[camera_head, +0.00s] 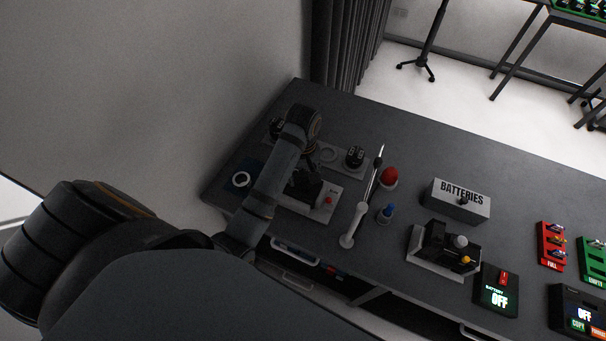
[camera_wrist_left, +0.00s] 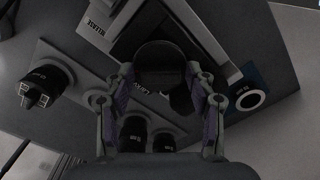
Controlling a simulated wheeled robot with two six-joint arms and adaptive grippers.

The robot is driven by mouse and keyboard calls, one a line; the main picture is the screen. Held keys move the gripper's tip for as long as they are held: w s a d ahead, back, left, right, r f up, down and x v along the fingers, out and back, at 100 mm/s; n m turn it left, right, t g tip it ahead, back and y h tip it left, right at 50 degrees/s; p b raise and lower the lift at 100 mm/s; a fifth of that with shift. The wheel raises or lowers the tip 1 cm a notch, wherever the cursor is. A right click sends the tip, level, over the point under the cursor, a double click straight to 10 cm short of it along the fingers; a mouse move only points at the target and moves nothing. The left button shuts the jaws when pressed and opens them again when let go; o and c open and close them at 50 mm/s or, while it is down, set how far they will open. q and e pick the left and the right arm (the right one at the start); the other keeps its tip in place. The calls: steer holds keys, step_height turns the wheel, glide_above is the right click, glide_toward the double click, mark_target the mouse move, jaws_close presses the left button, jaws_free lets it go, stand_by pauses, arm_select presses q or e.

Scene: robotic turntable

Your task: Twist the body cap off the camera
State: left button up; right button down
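The camera shows in the head view as a dark body (camera_head: 304,187) on a light base, partly hidden behind my left arm. In the left wrist view its round black body cap (camera_wrist_left: 160,57) faces me near the top middle. My left gripper (camera_wrist_left: 161,73) has its two fingers apart, one on each side of the cap. Whether the pads touch the cap is unclear. The fingertips are hard to make out in the head view. My right gripper is not in view.
A blue mat with a white ring (camera_head: 240,180) lies left of my arm. A black lens-like piece (camera_head: 355,156) stands on a grey strip behind. A red dome (camera_head: 388,177), a thin upright post (camera_head: 368,190) and a BATTERIES box (camera_head: 457,200) stand to the right.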

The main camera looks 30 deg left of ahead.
arm_select(q)
steer(key=shift+c, duration=0.5)
steer(key=shift+p, duration=0.3)
steer(key=shift+c, duration=0.2)
steer(key=shift+n+p, duration=1.5)
steer(key=shift+p, duration=0.25)
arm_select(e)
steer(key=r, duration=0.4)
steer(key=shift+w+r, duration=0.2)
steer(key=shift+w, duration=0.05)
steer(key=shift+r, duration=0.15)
arm_select(q)
steer(key=shift+s+n+p, duration=0.1)
steer(key=shift+n+p, duration=0.8)
steer(key=shift+p, duration=0.25)
steer(key=shift+n+p, duration=0.7)
steer(key=shift+p, duration=0.15)
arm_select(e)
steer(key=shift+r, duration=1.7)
arm_select(q)
steer(key=shift+f, duration=0.1)
